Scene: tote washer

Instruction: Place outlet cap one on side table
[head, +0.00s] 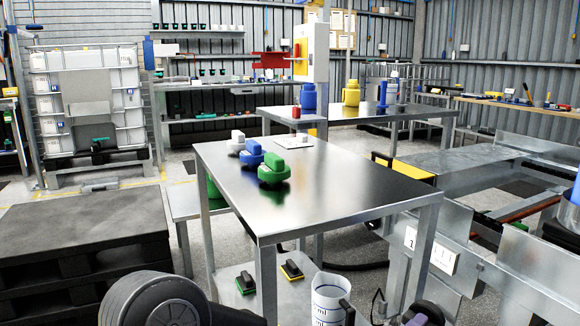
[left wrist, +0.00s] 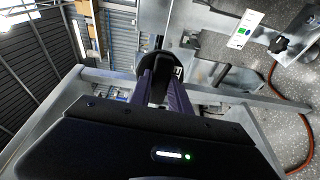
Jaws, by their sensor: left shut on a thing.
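My left gripper (left wrist: 160,84) shows in the left wrist view with its two purple fingers shut on a dark round thing (left wrist: 147,62), which looks like an outlet cap. The fingers hide much of it. In the head view, a dark part of my left arm (head: 155,303) shows at the bottom left. A dark, purplish piece at the bottom edge, right of centre, is cut off and I cannot tell what it is. A steel table (head: 345,190) stands ahead with its front half bare. My right gripper is not in view.
A measuring jug (head: 330,295) is in front. Steel machinery (head: 460,260) stands right; a dark pallet stack (head: 80,245) stands left.

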